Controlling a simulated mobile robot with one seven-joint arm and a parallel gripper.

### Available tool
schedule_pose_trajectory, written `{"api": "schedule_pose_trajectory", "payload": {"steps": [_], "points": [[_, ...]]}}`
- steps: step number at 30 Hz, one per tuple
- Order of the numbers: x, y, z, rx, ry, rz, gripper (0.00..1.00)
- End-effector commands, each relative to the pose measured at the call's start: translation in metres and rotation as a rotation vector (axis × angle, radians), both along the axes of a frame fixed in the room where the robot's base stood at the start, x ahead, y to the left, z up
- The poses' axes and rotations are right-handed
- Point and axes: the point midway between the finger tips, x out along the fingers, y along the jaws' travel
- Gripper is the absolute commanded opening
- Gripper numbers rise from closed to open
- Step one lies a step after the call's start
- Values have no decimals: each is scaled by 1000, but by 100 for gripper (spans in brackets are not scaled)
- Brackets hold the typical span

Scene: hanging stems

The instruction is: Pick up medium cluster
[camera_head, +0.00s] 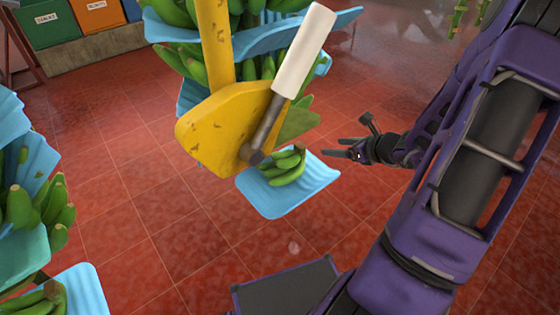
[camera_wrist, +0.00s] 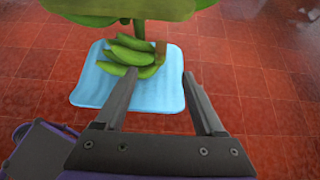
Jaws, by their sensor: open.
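A green banana cluster (camera_head: 284,168) sits over a light blue sheet (camera_head: 315,185) at the bottom of a hanging stem; whether it is the medium one I cannot tell for sure. My gripper (camera_head: 337,148) is to its right, with its fingers pointing left toward it. In the wrist view the cluster (camera_wrist: 130,50) lies just beyond the fingertips, around the stem, above the blue sheet (camera_wrist: 88,88). My gripper (camera_wrist: 160,75) is open there with nothing between the fingers; the right finger lies right of the cluster. The two look apart.
A yellow part with a white handle (camera_head: 305,50) hangs in front of the stem. Larger clusters (camera_head: 180,62) and blue sheets hang above. Another stem with bananas (camera_head: 35,205) hangs at the left. Coloured bins (camera_head: 48,22) stand at the back left. The red tiled floor is mostly clear.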

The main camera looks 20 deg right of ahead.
Motion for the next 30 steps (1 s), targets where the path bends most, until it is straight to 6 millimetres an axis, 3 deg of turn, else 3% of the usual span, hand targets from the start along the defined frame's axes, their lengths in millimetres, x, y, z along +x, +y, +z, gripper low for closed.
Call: {"api": "schedule_pose_trajectory", "payload": {"steps": [15, 23, 30], "points": [[78, 29, -59, 5, 1, -2, 71], [94, 34, -70, 3, 0, -3, 71], [120, 41, -92, 4, -1, -1, 71]]}}
